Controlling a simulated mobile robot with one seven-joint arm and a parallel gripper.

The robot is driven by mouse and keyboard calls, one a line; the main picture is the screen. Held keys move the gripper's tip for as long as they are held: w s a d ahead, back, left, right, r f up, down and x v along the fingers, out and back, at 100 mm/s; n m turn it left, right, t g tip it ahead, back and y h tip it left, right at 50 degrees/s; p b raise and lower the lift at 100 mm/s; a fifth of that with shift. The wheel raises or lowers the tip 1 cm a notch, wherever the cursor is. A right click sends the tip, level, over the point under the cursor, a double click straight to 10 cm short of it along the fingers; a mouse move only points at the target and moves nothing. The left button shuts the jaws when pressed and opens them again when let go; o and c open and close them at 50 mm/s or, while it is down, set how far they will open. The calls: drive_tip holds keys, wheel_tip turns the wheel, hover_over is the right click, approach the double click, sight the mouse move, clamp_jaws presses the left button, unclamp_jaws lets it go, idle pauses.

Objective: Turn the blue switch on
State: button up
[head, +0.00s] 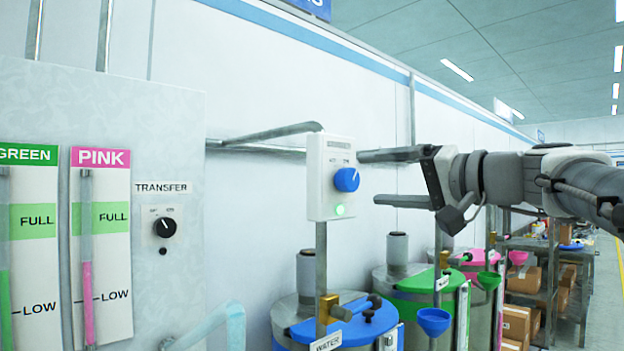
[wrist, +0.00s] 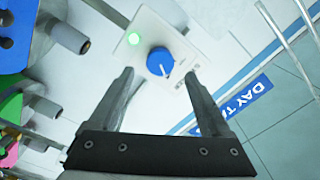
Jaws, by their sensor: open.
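The blue switch (head: 346,179) is a round knob on a white box (head: 318,178) mounted on a post. A green light (head: 340,210) glows below the knob. My gripper (head: 363,178) is open and points at the knob from the right in the head view, with a small gap between the fingertips and the box. In the wrist view, the blue switch (wrist: 160,62) lies ahead of and between the two fingers of my gripper (wrist: 160,78), with nothing held. A white pointer mark shows on the knob there. The lettering above the knob is too small to read.
A black transfer knob (head: 165,228) sits on the grey panel at left, beside green and pink gauges. Below the box stands a blue-topped drum (head: 298,318) labelled water, with a green-topped drum (head: 412,283) behind it. Shelves with boxes (head: 525,280) stand at right.

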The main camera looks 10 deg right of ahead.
drive_tip(key=v, duration=1.2)
drive_tip(key=shift+p, duration=0.3)
drive_tip(key=shift+f, duration=0.1)
drive_tip(key=s+a+f+g+h, duration=0.1)
drive_tip(key=a+f+g, duration=0.1)
drive_tip(key=a+f, duration=0.3)
drive_tip(key=a+f+g+h, duration=0.1)
drive_tip(key=a+f+g, duration=0.1)
drive_tip(key=f, duration=0.5)
drive_tip(key=s+a+f+n+g+h, duration=0.2)
drive_tip(key=s+f+g+h, duration=0.3)
drive_tip(key=f, duration=0.8)
drive_tip(key=s+a+f+n+h, duration=0.25)
drive_tip(key=s+f, duration=0.35)
drive_tip(key=f, duration=0.6)
wheel_tip(320, 180, up, 12)
drive_tip(key=h+p, duration=0.1)
drive_tip(key=p, duration=1.1)
drive_tip(key=shift+d+r+p, duration=0.15)
drive_tip(key=shift+d+p, duration=0.15)
drive_tip(key=shift+p, duration=0.1)
